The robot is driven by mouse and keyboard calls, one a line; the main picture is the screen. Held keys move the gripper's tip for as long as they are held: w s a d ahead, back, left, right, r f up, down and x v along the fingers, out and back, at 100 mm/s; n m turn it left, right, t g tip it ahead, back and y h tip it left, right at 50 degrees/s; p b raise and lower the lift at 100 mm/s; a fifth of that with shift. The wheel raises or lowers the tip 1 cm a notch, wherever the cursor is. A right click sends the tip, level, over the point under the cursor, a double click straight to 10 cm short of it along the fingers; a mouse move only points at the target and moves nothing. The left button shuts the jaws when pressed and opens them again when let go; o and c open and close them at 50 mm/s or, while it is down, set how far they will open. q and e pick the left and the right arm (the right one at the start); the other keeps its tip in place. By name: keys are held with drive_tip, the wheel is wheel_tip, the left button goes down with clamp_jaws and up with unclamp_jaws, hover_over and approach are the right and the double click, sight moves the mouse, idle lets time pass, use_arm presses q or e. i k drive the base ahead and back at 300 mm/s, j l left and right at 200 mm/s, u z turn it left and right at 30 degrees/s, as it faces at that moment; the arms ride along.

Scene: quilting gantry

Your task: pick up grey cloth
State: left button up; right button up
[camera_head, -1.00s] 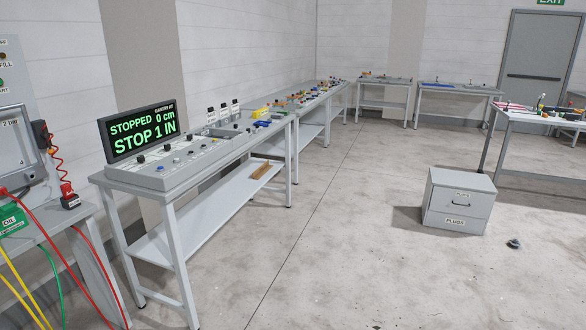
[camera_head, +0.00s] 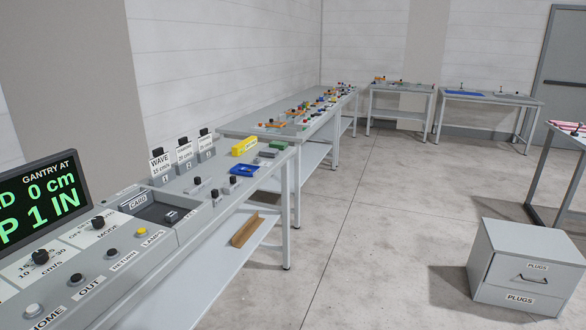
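I cannot make out a grey cloth for certain in the head view. A small grey item (camera_head: 279,145) lies at the far right end of the near control bench (camera_head: 262,170), beside a green item (camera_head: 267,153); it is too small to tell whether it is cloth. Neither of my grippers is in view.
The bench carries a display (camera_head: 40,200), knobs, a yellow box (camera_head: 244,146) and a blue tray (camera_head: 243,170). A wooden piece (camera_head: 247,230) lies on its lower shelf. A PLUGS cabinet (camera_head: 525,270) stands right. The floor between (camera_head: 370,230) is clear.

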sight(271, 153)
drive_tip(key=i+z, duration=0.1)
drive_tip(key=i, duration=0.45)
drive_tip(key=i+j+z, duration=0.1)
drive_tip(key=i, duration=0.5)
drive_tip(key=i+j, duration=0.15)
drive_tip(key=i, duration=0.4)
drive_tip(key=i+j+z, duration=0.15)
drive_tip(key=i, duration=0.4)
